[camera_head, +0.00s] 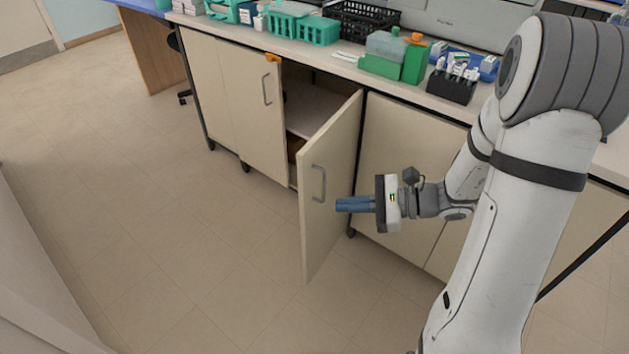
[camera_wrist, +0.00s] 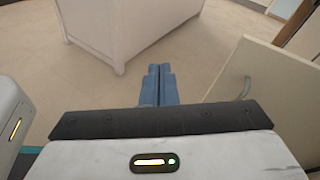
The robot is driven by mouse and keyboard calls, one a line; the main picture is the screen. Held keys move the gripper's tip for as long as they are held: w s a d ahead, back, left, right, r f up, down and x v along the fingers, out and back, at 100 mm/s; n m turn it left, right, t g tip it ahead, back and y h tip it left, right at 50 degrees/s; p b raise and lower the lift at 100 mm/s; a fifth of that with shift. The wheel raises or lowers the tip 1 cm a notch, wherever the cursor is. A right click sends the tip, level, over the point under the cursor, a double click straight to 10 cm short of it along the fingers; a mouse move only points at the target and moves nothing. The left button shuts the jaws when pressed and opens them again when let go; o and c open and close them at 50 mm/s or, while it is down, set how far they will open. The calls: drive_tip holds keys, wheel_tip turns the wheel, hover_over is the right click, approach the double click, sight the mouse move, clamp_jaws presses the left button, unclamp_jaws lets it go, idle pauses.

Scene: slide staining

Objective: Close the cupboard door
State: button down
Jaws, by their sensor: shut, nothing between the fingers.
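The bench top (camera_head: 345,72) carries a green basket (camera_head: 303,28), a black basket (camera_head: 362,18) and a tube rack (camera_head: 452,85). A closed neighbouring door (camera_head: 250,105) is to the left. Open floor (camera_head: 150,190) lies in front. A pale cabinet (camera_wrist: 125,30) stands ahead in the wrist view.

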sight(305, 177)
drive_tip(key=w+d+f+m+t+b, duration=0.3)
drive_tip(key=w+d+f+m+t, duration=0.2)
drive_tip(key=w+f+m+t, duration=0.25)
drive_tip(key=x, duration=0.9)
drive_tip(key=b+x, duration=0.1)
drive_tip(key=x, duration=0.3)
drive_tip(key=shift+s+a+r, duration=0.15)
drive_tip(key=shift+a+r, duration=0.05)
drive_tip(key=shift+a, duration=0.3)
